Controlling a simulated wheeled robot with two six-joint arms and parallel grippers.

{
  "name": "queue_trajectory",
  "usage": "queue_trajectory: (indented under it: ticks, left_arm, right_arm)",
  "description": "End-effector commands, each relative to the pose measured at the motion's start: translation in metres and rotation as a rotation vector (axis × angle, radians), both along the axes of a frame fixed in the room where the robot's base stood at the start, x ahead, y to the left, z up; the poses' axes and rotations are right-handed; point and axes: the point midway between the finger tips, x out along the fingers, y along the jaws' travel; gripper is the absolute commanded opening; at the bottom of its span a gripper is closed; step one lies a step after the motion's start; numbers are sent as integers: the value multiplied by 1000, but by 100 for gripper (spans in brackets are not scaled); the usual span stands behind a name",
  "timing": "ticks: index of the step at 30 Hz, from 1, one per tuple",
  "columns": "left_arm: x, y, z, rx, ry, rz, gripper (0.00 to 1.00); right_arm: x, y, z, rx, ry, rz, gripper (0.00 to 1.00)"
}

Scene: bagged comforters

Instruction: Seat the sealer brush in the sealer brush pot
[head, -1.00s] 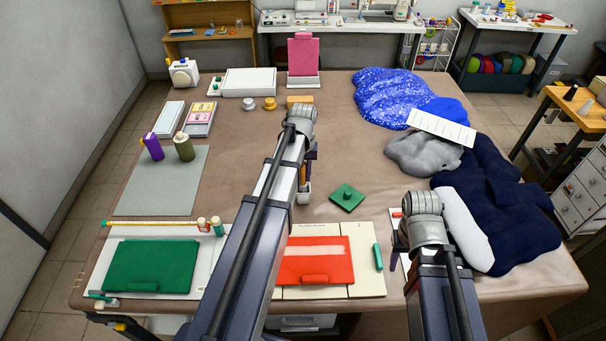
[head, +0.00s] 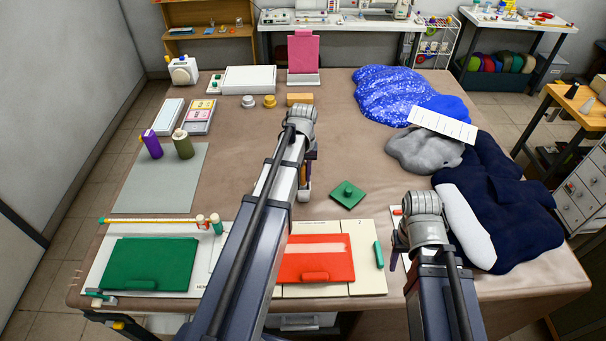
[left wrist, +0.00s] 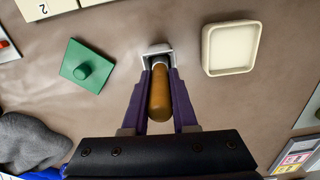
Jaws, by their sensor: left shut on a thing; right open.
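My left gripper (left wrist: 158,100) is shut on the sealer brush, whose rounded brown wooden handle (left wrist: 160,96) shows between the purple fingers. The brush's far end is at a small white square pot (left wrist: 157,48), and the handle lines up with its opening. How deep the brush sits in the pot cannot be told. In the head view the left gripper (head: 309,168) points down, with the white pot (head: 304,195) just below it, partly hidden by my arm. My right gripper (head: 397,252) is open and empty at the table's front right, partly hidden by its own wrist.
A cream square tray (left wrist: 207,50) lies right of the pot in the wrist view. A green knobbed block (head: 347,196) lies right of the pot in the head view. Red (head: 340,265) and green (head: 150,262) panels lie in front. Fabric heaps (head: 500,200) fill the right side.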

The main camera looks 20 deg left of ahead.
Motion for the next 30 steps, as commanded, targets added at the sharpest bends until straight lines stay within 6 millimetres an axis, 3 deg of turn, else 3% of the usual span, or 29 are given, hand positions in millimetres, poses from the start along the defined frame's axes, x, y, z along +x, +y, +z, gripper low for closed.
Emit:
queue_trajectory:
  ticks: [7,8,9,17,23,30]
  left_arm:
    - [0,0,-4,0,0,0,0]
    - [0,0,-4,0,0,0,27]
    - [0,0,-4,0,0,0,32]
    - [0,0,-3,0,0,0,61]
    - [0,0,-3,0,0,0,63]
    - [0,0,-3,0,0,0,90]
  right_arm:
    - [0,0,-4,0,0,1,50]
    - [0,0,-4,0,0,1,50]
    - [0,0,-4,0,0,1,50]
    - [0,0,-4,0,0,1,50]
    - [0,0,-4,0,0,1,50]
    - [0,0,-4,0,0,1,50]
